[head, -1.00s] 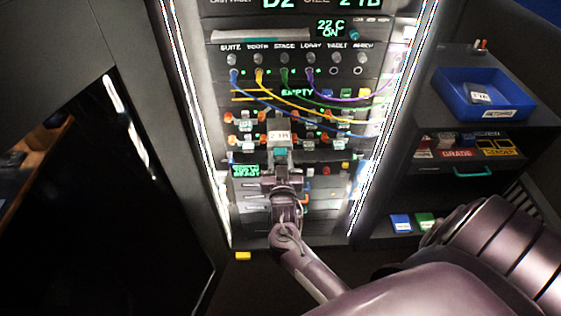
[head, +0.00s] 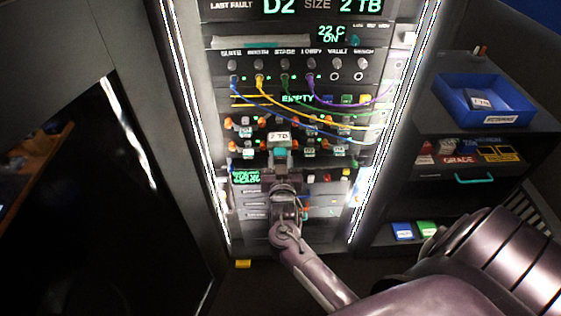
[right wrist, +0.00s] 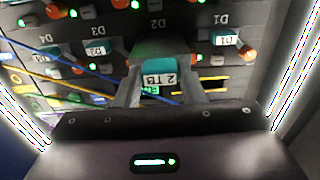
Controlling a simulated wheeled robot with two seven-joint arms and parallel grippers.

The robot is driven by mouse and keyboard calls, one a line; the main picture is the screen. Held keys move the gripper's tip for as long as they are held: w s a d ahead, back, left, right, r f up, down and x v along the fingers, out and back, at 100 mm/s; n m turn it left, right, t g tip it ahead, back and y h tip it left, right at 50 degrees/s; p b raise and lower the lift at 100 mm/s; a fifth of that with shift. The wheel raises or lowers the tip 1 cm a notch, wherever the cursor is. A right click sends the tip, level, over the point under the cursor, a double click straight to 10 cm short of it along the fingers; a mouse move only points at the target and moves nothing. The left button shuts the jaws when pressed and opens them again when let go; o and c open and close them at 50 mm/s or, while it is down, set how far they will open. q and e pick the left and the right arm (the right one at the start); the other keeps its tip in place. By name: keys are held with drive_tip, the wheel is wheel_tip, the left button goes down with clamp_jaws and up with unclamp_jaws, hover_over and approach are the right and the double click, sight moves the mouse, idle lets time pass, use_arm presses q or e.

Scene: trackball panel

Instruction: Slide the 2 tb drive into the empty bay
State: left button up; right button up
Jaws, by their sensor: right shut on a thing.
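The 2 TB drive (head: 279,138) has a white label and a teal part, and stands in front of the rack's middle bay columns. My right gripper (head: 281,160) is shut on it, below the label in the head view. The right wrist view shows the drive (right wrist: 160,76) between both fingers (right wrist: 160,92), under the D2 marking. The drive and fingers hide the bay opening, so I cannot tell whether the drive is inside it. Neighbouring drives D1 (right wrist: 226,40) and D3 (right wrist: 97,48) have orange-ended handles. My left gripper is not in view.
Blue, yellow, green and purple cables (head: 320,118) hang across the rack above and beside the bays. The top screen (head: 322,7) reads last fault D2, size 2 TB. A blue bin (head: 484,112) stands on the right shelf. Bright strips edge the rack.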

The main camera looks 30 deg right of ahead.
sight(279, 133)
drive_tip(key=shift+b+x, duration=1.05)
drive_tip(key=shift+x, duration=1.2)
drive_tip(key=shift+b+x, duration=1.65)
drive_tip(key=shift+x, duration=1.15)
drive_tip(key=o, duration=1)
drive_tip(key=shift+r, duration=0.1)
drive_tip(key=shift+o, duration=0.2)
drive_tip(key=shift+s, duration=0.1)
drive_tip(key=shift+s+a, duration=0.1)
drive_tip(key=shift+s, duration=0.1)
drive_tip(key=b+v, duration=0.1)
drive_tip(key=v, duration=0.6)
drive_tip(key=shift+s+a, duration=0.1)
